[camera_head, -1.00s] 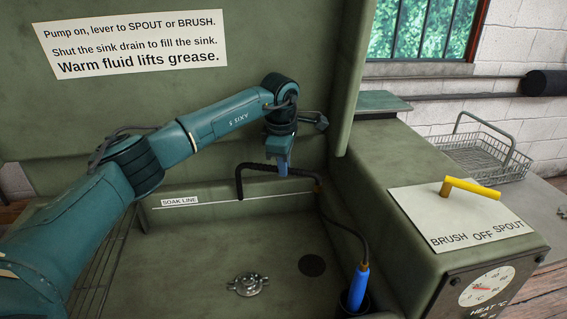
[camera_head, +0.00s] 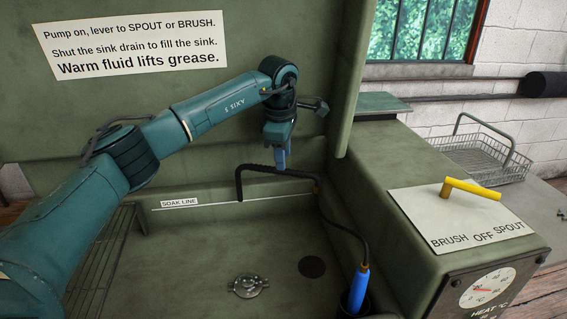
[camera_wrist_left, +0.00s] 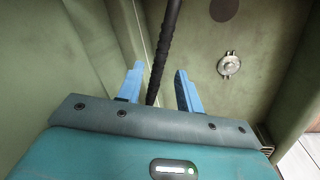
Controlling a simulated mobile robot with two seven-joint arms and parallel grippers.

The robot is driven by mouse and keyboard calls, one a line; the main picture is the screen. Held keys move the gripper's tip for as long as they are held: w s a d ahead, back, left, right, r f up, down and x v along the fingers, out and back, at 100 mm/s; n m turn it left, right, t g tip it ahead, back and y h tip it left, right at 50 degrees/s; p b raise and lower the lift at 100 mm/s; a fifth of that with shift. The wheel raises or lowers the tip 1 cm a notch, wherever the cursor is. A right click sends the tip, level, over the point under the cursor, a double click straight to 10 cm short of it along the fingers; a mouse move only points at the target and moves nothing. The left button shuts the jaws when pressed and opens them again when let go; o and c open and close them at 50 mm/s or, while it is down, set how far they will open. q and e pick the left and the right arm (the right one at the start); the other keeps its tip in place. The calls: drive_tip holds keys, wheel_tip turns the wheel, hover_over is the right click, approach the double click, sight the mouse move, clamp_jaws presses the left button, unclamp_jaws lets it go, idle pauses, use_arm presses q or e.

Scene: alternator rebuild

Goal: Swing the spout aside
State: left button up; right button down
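The spout (camera_head: 262,168) is a black ribbed tube at the back of the sink. It runs left from the back right corner and bends down at its left end. My left gripper (camera_head: 281,164) is at the spout's middle stretch, pointing down. In the left wrist view its two blue fingers (camera_wrist_left: 160,88) are apart, and the spout (camera_wrist_left: 165,50) runs through the gap between them. I cannot tell whether either finger touches it. My right gripper is in neither view.
A metal part (camera_head: 248,286) lies on the sink floor near a dark round drain (camera_head: 312,266). A blue-handled brush (camera_head: 358,288) stands in a holder at the right, with a hose. A yellow lever (camera_head: 470,188) sits on the panel right of the sink, near a wire basket (camera_head: 480,157).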

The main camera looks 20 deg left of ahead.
use_arm(q)
wheel_tip(320, 180, up, 9)
drive_tip(key=s, duration=0.2)
drive_tip(key=shift+d+r, duration=0.15)
drive_tip(key=shift+r, duration=0.05)
